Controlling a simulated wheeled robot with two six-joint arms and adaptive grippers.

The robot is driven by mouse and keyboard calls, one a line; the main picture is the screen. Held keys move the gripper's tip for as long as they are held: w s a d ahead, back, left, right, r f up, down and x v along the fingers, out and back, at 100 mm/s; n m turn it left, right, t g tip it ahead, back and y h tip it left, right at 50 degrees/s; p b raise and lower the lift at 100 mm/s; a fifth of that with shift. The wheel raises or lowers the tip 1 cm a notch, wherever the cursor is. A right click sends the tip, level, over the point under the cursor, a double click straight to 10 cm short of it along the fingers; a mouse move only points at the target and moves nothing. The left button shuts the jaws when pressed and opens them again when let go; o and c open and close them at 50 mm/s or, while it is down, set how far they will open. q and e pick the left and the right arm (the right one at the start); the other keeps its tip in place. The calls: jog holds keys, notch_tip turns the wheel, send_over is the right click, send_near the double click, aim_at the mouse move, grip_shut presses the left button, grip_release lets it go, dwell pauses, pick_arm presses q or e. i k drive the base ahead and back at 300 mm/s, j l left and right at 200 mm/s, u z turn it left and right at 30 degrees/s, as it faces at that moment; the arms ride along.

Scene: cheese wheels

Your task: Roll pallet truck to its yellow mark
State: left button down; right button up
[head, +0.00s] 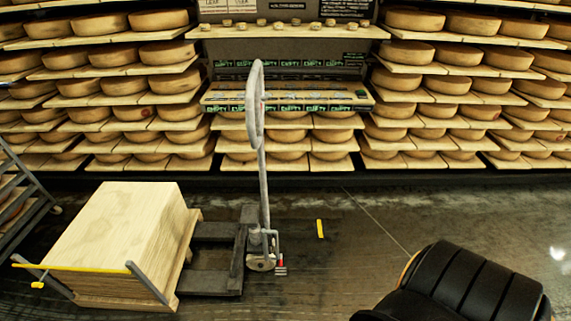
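The pallet truck (238,262) stands on the dark floor left of centre, its grey forks running left under a pallet. Its tall grey handle (262,175) rises upright, with a long loop at the top. A large pale wooden box (125,230) sits on the wooden pallet (186,262) at the left. A short yellow mark (320,228) lies on the floor to the right of the truck, apart from it. Neither of my grippers shows in the head view.
Shelves (455,92) full of cheese wheels line the back wall. A grey rack (30,185) stands at the left edge. A yellow bar (85,267) between grey posts is at the box's near side. The floor around the mark is clear.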

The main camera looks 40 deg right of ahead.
aim_at(259, 257)
jog(key=z, duration=1.05)
